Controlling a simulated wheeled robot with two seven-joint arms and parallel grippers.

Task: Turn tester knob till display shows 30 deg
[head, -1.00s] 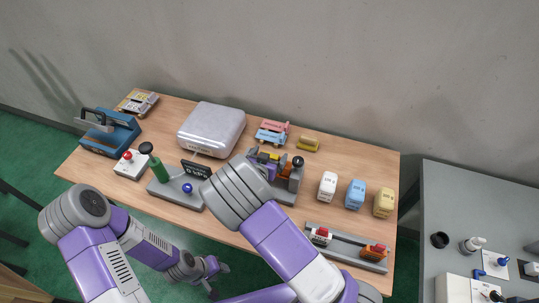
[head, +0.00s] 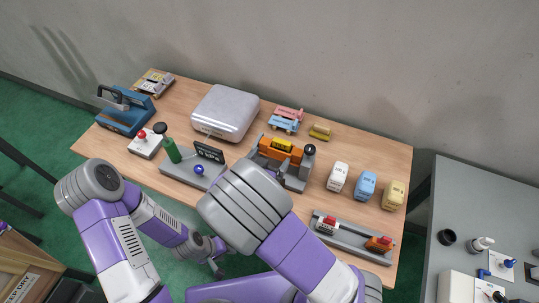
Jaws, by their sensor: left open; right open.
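A grey-based device (head: 180,176) stands at the table's front left, with a green cylinder (head: 172,150), a tilted dark display (head: 209,152) and a blue knob (head: 199,170). It looks like the tester; the display's writing is too small to read. My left gripper (head: 218,264) is low in front of the table's front edge, below and apart from the knob, open and empty. My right arm's large grey joint (head: 245,205) is close in front of the table, right of the device.
A grey machine (head: 293,182) with an orange block (head: 281,150) and black knob (head: 309,149) stands right of the device. Behind is a silver box (head: 226,112). A red-button box (head: 146,144) is at left. White, blue and yellow blocks and a grey rail (head: 350,240) are at right.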

